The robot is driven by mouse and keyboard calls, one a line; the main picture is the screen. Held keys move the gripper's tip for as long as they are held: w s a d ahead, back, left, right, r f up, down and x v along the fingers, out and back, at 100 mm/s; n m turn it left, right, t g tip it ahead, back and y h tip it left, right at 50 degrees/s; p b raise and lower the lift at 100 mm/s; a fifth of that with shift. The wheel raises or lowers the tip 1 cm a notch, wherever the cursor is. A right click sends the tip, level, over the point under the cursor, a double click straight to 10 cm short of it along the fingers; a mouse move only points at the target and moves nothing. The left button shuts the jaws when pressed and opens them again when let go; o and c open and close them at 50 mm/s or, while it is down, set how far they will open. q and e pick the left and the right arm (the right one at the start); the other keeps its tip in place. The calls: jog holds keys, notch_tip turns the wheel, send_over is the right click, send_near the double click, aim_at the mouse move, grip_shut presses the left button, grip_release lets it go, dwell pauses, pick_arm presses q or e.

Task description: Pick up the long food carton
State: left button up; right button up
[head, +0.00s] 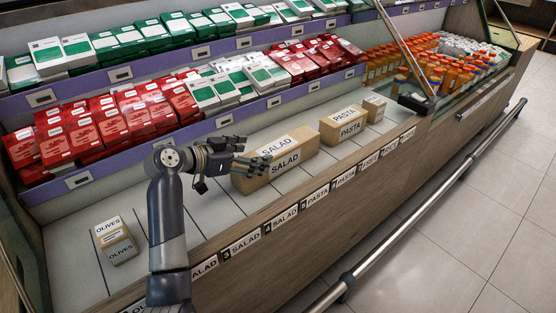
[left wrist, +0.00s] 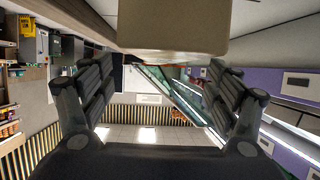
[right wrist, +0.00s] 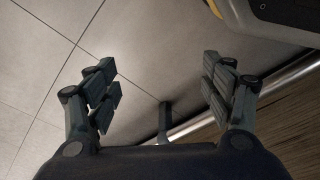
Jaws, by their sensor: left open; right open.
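The long food carton is the tan box labelled SALAD (head: 292,152), lying on the lower shelf (head: 200,212) near the middle of the head view. My left gripper (head: 262,164) is open at the carton's left end, with its fingers pointing toward it. In the left wrist view, a tan box end (left wrist: 172,30) shows at the top, beyond and between the open fingers (left wrist: 160,95). I cannot tell whether the fingers touch it. My right gripper (right wrist: 160,95) is open and empty over the floor, beside the wooden counter front (right wrist: 285,110).
A PASTA carton (head: 343,122) and a smaller tan carton (head: 374,108) stand to the right. An OLIVES carton (head: 115,240) stands at the left. A metal rail (head: 420,210) runs along the counter front.

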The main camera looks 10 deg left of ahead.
aim_at(272, 149)
pick_arm(q)
jog(key=x, duration=0.6)
jog(key=shift+w+b, duration=0.4)
jog(key=shift+w, duration=0.1)
jog(key=shift+w+d+f, duration=0.1)
jog(key=shift+w+d, duration=0.2)
jog(key=shift+w+d+f, duration=0.1)
jog(key=shift+w, duration=0.1)
jog(key=shift+c, duration=0.6)
jog(key=c, duration=1.2)
jog(key=shift+c, duration=0.6)
pick_arm(e)
jog(key=r, duration=0.3)
jog(key=shift+w, duration=0.4)
